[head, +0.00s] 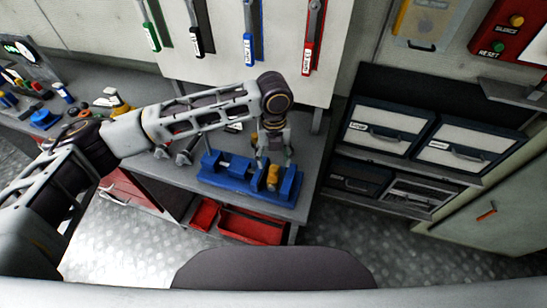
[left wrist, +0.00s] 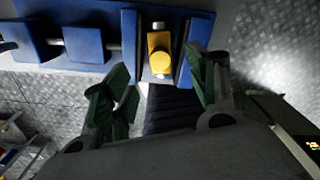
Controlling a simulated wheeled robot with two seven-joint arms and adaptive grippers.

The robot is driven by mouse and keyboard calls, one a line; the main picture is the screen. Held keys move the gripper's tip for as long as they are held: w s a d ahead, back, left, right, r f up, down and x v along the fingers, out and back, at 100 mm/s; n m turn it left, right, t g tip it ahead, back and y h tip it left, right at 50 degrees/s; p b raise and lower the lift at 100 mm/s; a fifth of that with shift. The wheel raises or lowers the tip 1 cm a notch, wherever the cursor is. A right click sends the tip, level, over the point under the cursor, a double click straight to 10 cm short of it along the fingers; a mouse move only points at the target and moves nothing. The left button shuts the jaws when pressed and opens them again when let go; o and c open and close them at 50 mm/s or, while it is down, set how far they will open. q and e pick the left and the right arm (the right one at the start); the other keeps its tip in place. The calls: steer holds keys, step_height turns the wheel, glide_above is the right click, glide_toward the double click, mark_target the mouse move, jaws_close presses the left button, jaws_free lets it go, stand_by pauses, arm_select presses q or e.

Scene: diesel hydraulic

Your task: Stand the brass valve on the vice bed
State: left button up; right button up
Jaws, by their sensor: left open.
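The brass valve (head: 272,177) is a small yellow body with a pale end. It is at the right part of the blue vice (head: 225,178), on the bench. In the left wrist view the valve (left wrist: 159,62) shows between two blue blocks of the vice (left wrist: 85,45), with dark bed below it. Whether it touches the blocks I cannot tell. My left gripper (head: 275,157) is open just above the vice. In the left wrist view its green-padded fingers stand apart, one to each side of the valve, with gaps. My right gripper is not in view.
Tools hang on the wall panel (head: 280,40) behind the bench. A yellow-and-white item (head: 112,102) and other small things lie on the bench at left. Red bins (head: 250,225) sit below the bench. Drawer cases (head: 385,128) fill the shelf at right.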

arm_select(q)
step_height(320, 180, up, 11)
stand_by(0.6)
stand_by(0.6)
